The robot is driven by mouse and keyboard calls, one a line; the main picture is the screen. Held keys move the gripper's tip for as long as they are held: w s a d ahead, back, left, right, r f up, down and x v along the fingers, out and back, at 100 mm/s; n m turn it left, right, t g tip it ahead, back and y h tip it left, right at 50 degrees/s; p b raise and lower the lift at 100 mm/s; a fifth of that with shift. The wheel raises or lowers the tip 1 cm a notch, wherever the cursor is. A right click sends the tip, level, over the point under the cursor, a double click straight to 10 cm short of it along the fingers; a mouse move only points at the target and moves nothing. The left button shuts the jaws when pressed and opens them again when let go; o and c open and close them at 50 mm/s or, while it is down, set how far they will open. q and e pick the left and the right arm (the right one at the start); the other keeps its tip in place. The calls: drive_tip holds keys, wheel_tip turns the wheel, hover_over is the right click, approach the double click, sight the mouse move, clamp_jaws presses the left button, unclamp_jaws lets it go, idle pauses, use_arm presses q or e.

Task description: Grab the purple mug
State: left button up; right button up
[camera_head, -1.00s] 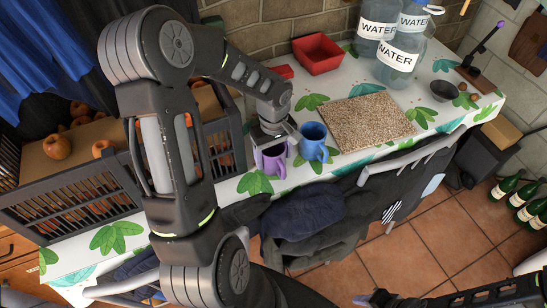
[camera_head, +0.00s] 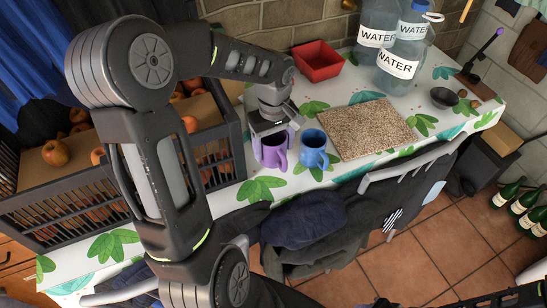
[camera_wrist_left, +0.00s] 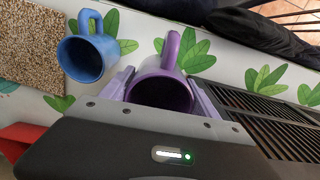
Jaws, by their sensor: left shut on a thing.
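The purple mug (camera_head: 275,151) is at the table's front part, between the dark crate and the blue mug (camera_head: 314,149). My left gripper (camera_head: 268,133) reaches down over it and is shut on it. In the left wrist view the purple mug (camera_wrist_left: 172,72) sits between the two fingers (camera_wrist_left: 160,92), its handle pointing to the top of the picture. The blue mug (camera_wrist_left: 88,55) is close beside it, apart from the fingers. Whether the purple mug's base touches the table is hard to tell. My right gripper is not in view.
The dark slatted crate (camera_head: 130,190) with apples stands close to the left of the purple mug. A speckled board (camera_head: 367,127), a red bin (camera_head: 318,61) and water bottles (camera_head: 397,65) are on the leaf-patterned table. A chair draped with dark clothes (camera_head: 310,222) stands at the front.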

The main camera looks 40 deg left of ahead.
use_arm(q)
drive_tip(key=shift+r, duration=1.4)
